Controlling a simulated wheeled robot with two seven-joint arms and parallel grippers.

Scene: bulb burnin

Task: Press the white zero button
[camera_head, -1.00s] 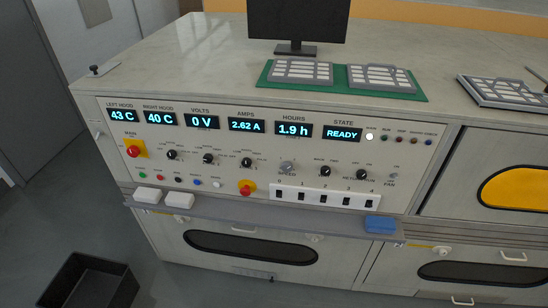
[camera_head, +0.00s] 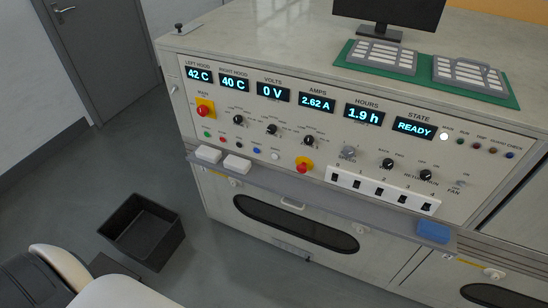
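A small white button (camera_head: 276,156) sits at the right end of a row of coloured push buttons on the control panel's lower left. A blue button (camera_head: 256,150) is just left of it, and a green button (camera_head: 207,135) is at the row's left end. The labels are too small to read. The state display (camera_head: 414,127) reads READY and the volts display (camera_head: 273,92) reads 0 V. Neither gripper is in view, and nothing touches the white button.
A narrow shelf (camera_head: 330,205) juts out below the panel, bearing two white blocks (camera_head: 208,154) and a blue block (camera_head: 433,231). A red knob (camera_head: 304,166) is right of the white button. A black bin (camera_head: 142,232) stands on the floor at left.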

